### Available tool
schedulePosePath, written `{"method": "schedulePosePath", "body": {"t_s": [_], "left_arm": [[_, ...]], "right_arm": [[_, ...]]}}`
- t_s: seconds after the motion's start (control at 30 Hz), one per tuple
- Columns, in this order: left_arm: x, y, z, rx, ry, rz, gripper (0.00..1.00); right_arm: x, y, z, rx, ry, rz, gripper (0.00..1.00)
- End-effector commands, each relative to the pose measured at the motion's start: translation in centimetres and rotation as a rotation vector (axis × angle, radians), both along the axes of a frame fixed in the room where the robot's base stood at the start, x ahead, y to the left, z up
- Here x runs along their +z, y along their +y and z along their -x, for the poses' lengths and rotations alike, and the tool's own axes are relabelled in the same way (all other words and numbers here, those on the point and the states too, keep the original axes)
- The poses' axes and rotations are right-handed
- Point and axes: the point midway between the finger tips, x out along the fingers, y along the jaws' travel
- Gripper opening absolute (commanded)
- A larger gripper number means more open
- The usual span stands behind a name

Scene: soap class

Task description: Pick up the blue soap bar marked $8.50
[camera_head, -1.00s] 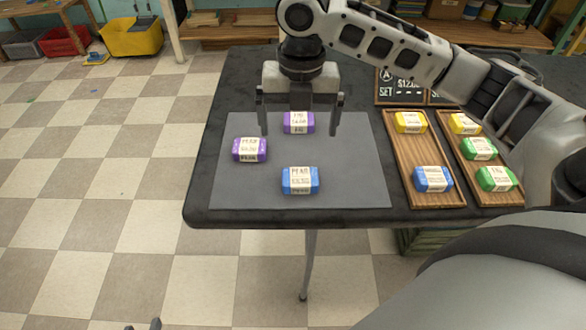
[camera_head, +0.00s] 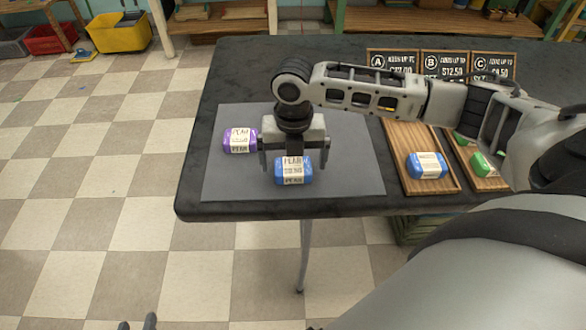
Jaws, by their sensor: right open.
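A blue soap bar (camera_head: 307,174) with a pale label lies on the grey mat (camera_head: 350,180). Its label reads PEAR, but I cannot read its price. My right gripper (camera_head: 295,158) is over this bar, open, with one finger beyond each side. I cannot tell whether it is still above the bar or level with it. Another blue bar (camera_head: 413,167) lies in the left wooden tray (camera_head: 440,186). My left gripper (camera_head: 136,323) shows only its two parted fingertips at the bottom edge, well below the table.
A purple bar (camera_head: 240,141) lies on the mat left of my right gripper. The second purple bar is hidden behind that gripper. Green bars (camera_head: 482,164) lie in the right tray, partly behind my arm. Price boards (camera_head: 444,62) stand at the back.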

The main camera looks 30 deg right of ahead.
Motion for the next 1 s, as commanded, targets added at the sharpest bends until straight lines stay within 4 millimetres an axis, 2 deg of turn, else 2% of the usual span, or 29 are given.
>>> {"method": "schedulePosePath", "body": {"t_s": [0.13,0.37,0.4,0.57,0.6,1.0], "left_arm": [[-0.20,-0.03,0.04,0.002,0.002,0.004,0.36],[-0.18,-0.05,0.04,0.004,0.003,0.005,0.36],[-0.18,-0.05,0.04,0.004,0.003,0.005,0.36],[-0.17,-0.04,0.04,0.004,0.003,0.005,0.36],[-0.17,-0.04,0.04,0.004,0.003,0.005,0.36],[-0.07,-0.03,0.04,0.004,0.002,0.006,0.36]], "right_arm": [[-1.54,0.03,0.02,0.002,-0.001,0.001,0.98],[-1.71,0.05,0.01,0.002,-0.001,0.000,0.98],[-1.70,0.05,0.02,0.002,-0.001,0.000,0.95],[-1.68,0.05,0.01,0.002,-0.001,0.000,0.51],[-1.67,0.05,0.01,0.002,-0.001,0.000,0.47],[-0.93,0.04,-0.08,0.001,-0.004,-0.001,0.47]]}}
